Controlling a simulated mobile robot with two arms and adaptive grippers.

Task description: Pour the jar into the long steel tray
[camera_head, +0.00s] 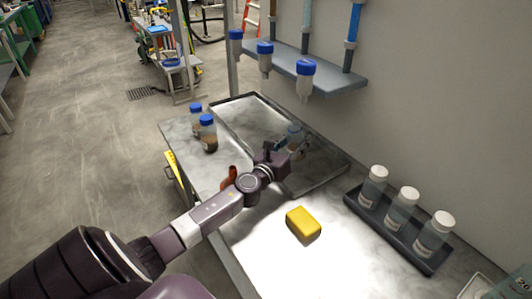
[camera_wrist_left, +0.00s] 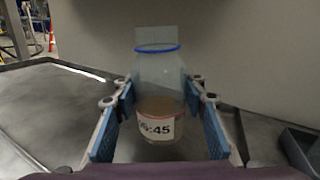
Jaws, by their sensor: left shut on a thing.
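My left gripper (camera_head: 284,150) is shut on a clear jar (camera_head: 296,131), over the long steel tray (camera_head: 322,190). In the left wrist view the jar (camera_wrist_left: 160,95) stands between the blue pads of the gripper (camera_wrist_left: 160,112). It has a blue ring at the neck, brown contents low down and a white label ending in "6:45". It looks roughly upright there. The tray has a dark raised rim and shows beside the jar in the left wrist view (camera_wrist_left: 50,105). My right gripper is not in view.
Two blue-capped jars (camera_head: 208,134) with brown contents stand left of the tray. A yellow sponge-like block (camera_head: 303,222) lies in front. A dark rack (camera_head: 392,236) with three white-capped bottles is at right. A wall shelf (camera_head: 335,75) with blue-topped containers overhangs the back.

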